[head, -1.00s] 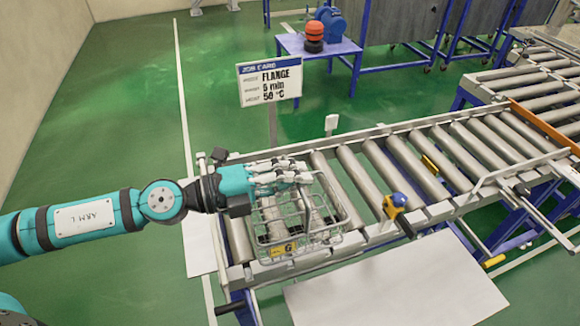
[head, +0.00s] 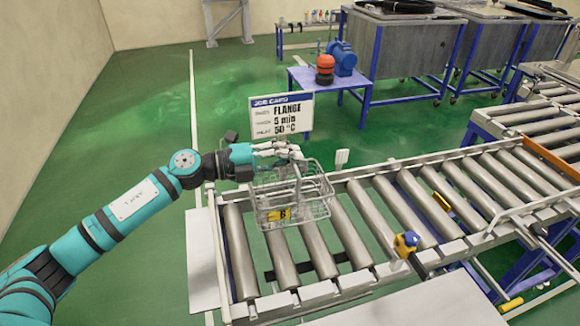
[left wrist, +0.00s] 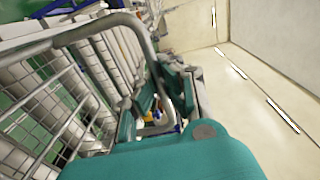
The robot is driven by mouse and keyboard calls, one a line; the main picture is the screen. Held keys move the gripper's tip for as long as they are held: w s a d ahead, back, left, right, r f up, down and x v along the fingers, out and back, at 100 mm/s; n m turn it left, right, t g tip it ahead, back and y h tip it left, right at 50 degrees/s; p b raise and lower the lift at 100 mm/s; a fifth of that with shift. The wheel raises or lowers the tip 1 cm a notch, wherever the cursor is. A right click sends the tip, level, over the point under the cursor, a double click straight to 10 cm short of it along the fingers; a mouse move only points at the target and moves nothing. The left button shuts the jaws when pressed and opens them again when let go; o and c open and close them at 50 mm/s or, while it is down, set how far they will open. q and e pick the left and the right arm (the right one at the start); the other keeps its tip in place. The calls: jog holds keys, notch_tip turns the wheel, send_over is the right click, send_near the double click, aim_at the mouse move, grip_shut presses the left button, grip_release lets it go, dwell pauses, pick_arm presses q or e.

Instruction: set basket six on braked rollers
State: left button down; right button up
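The wire basket (head: 292,212) has a yellow tag marked with a single character, probably 6, on its near side. My left gripper (head: 284,152) is at the top of its handle and appears shut on it. The basket hangs roughly upright, raised over the left end of the roller conveyor (head: 318,243). In the left wrist view, the grey handle bar (left wrist: 143,45) passes beside a teal part of the gripper, and basket mesh (left wrist: 50,105) fills the left. Fingertip contact is partly hidden. My right gripper is out of view.
A job card sign (head: 282,115) stands close behind the basket. A blue and yellow device (head: 405,243) sits on the near rail. A dark bar (head: 275,272) shows between the near rollers. A blue-legged table (head: 310,80) stands behind. Rollers to the right are empty.

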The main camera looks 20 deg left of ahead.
pick_arm(q)
notch_tip(320, 180, down, 4)
jog(key=shift+r, duration=0.1)
jog(key=c, duration=1.5)
grip_release()
jog(key=shift+p, duration=0.3)
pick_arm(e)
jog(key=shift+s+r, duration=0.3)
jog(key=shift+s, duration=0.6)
pick_arm(q)
jog(key=shift+r, duration=0.1)
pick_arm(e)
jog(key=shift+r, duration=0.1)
pick_arm(q)
jog(key=shift+b+v, duration=2.3)
jog(key=shift+v, duration=3.7)
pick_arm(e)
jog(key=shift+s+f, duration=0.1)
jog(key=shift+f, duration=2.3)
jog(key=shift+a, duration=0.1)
